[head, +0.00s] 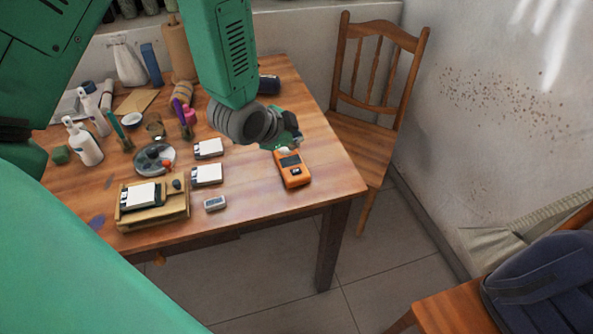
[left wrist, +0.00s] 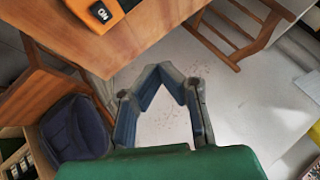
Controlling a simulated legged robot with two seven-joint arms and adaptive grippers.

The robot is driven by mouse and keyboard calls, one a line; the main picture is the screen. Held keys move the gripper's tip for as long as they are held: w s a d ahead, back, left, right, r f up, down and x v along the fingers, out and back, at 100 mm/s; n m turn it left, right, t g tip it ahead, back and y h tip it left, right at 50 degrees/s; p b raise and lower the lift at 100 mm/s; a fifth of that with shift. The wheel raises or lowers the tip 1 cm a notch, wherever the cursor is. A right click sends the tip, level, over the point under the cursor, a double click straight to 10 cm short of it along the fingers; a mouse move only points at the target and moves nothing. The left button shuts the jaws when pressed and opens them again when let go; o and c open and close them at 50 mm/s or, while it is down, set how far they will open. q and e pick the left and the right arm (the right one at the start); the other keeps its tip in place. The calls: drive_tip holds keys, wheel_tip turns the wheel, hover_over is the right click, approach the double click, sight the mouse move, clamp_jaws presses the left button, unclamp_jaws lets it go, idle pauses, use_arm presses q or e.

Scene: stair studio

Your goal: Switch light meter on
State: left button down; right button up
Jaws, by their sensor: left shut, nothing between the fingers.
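The light meter (head: 292,168) is an orange handheld device with a dark display and a white top. It lies near the right end of the wooden table. In the left wrist view part of the light meter (left wrist: 84,10) shows at the top edge, with a black switch marked ON. My left gripper (head: 291,138) is above the table, just behind the meter in the head view. In the left wrist view its fingertips (left wrist: 161,69) meet with nothing between them. Whether the gripper touches the meter cannot be told. My right gripper is not in view.
The wooden table (head: 330,185) holds white card-like blocks (head: 207,174), a small grey device (head: 215,203), a wooden tray (head: 160,217), a plate (head: 168,153) and bottles (head: 84,143) to the left. A wooden chair (head: 367,130) stands beyond the right edge. A backpack (head: 540,285) rests at lower right.

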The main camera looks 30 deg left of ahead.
sight(296, 170)
use_arm(q)
wheel_tip(296, 170, down, 7)
drive_tip(key=b, duration=0.5)
drive_tip(key=shift+f+b, duration=0.5)
drive_tip(key=shift+f, duration=0.05)
drive_tip(key=shift+f, duration=0.15)
idle(0.6)
drive_tip(key=shift+f, duration=0.2)
drive_tip(key=shift+f+b, duration=0.35)
drive_tip(key=shift+f, duration=0.05)
idle(0.7)
drive_tip(key=shift+r, duration=0.15)
drive_tip(key=shift+r+p, duration=0.75)
drive_tip(key=shift+p, duration=0.05)
